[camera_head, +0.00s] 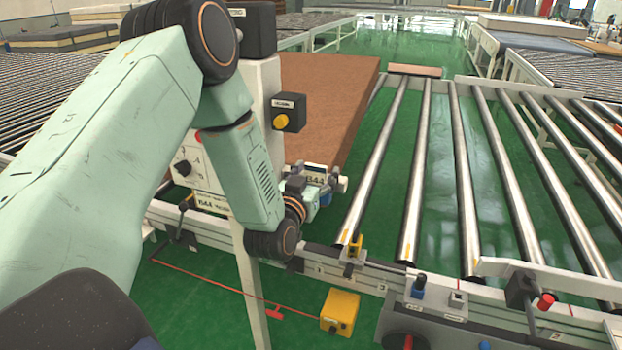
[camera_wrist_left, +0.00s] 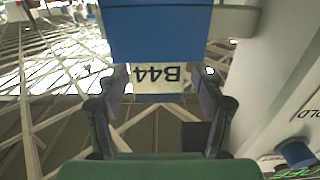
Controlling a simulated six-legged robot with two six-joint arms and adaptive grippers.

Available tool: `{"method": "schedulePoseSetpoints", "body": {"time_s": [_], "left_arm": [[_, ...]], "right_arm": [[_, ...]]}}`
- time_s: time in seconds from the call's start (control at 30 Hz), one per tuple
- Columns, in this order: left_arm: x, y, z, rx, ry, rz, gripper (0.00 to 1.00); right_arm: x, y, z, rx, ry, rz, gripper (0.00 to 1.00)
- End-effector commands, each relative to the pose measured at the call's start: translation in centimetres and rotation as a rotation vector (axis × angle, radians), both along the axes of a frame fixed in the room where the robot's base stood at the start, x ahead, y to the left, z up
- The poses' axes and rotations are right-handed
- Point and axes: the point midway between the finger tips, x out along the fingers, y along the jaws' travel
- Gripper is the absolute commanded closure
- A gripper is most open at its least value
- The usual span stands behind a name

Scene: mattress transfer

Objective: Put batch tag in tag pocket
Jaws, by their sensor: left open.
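In the left wrist view the tag (camera_wrist_left: 158,78) appears upside down. My left gripper (camera_wrist_left: 158,95) is open, with a finger on each side of the tag. How deep the tag sits is hidden. My right gripper is not in view.
A brown mattress block (camera_head: 335,85) lies behind the gripper. A white post (camera_head: 264,110) with a yellow-button box (camera_head: 289,113) stands close to my left arm. Conveyor rollers (camera_head: 464,180) and a rail with knobs fill the right. A yellow box (camera_head: 340,311) is below.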

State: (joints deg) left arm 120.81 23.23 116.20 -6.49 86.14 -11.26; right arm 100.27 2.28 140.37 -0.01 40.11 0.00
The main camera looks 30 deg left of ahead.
Motion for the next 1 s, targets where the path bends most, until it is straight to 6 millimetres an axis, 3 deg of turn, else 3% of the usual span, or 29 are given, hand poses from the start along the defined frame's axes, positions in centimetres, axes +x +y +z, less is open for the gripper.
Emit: {"method": "schedulePoseSetpoints", "body": {"time_s": [0.17,0.6,0.9,1.0], "left_arm": [[-1.9,-0.5,-0.1,-0.002,0.001,0.0,0.32],[-9.8,-2.3,-0.1,-0.003,0.002,0.001,0.32],[-11.5,-2.8,0.0,0.0,0.001,0.0,0.32],[-11.6,-3.4,-1.1,-0.007,0.042,-0.019,0.32]], "right_arm": [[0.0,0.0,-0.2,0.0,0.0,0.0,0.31],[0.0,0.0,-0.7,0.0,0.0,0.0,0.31],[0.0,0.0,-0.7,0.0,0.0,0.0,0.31],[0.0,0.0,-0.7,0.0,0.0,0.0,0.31]]}}
